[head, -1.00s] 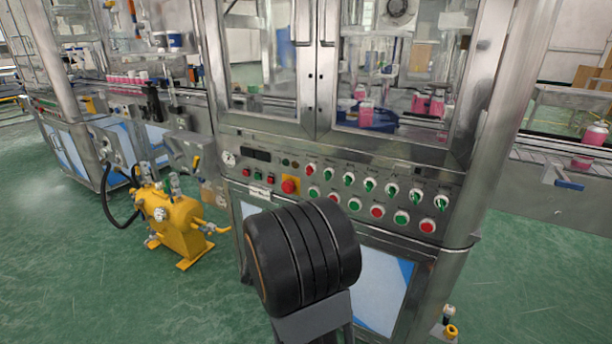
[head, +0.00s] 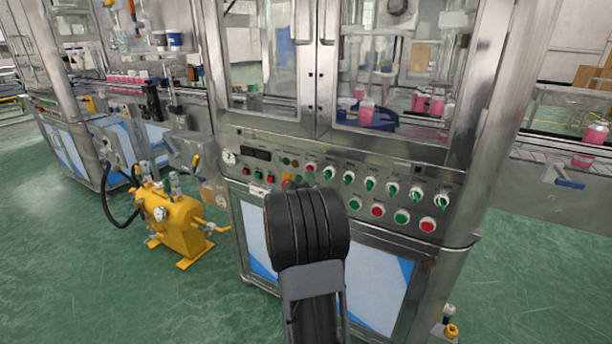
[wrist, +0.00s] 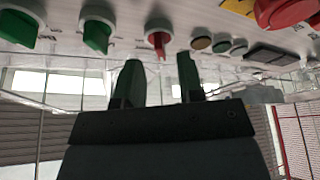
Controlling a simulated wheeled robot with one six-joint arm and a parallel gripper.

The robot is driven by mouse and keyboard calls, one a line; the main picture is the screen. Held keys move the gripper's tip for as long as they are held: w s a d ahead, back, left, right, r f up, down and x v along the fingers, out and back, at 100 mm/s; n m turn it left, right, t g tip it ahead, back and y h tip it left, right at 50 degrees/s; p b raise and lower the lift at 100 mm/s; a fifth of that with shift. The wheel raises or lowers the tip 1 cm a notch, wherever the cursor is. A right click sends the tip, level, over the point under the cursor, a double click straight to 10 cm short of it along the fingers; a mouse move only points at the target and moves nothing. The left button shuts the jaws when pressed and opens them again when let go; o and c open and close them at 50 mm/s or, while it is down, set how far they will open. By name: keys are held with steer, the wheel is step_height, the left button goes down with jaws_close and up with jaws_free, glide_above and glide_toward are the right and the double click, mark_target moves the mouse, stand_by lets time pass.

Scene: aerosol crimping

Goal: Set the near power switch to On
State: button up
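The control panel (head: 265,175) on the steel machine carries a row of round switches. A red-handled switch (head: 310,167) stands at the left end of the row; it also shows in the wrist view (wrist: 157,44), its handle vertical there. Which switch is the near power switch cannot be read from labels. My gripper (wrist: 159,78) is open and empty, its two dark fingers pointing at the panel. The red-handled switch appears between and beyond the fingertips, apart from them. In the head view my black arm link hides the gripper.
Green-handled switches (head: 350,177) continue to the right, with red and green buttons (head: 377,210) below. A big red button (wrist: 285,10) on yellow lies near the gripper, partly hidden in the head view. A yellow machine (head: 180,225) stands left; green floor is open in front.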

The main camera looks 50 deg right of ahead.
steer(key=shift+x, duration=1.35)
steer(key=shift+c, duration=0.2)
jaws_close()
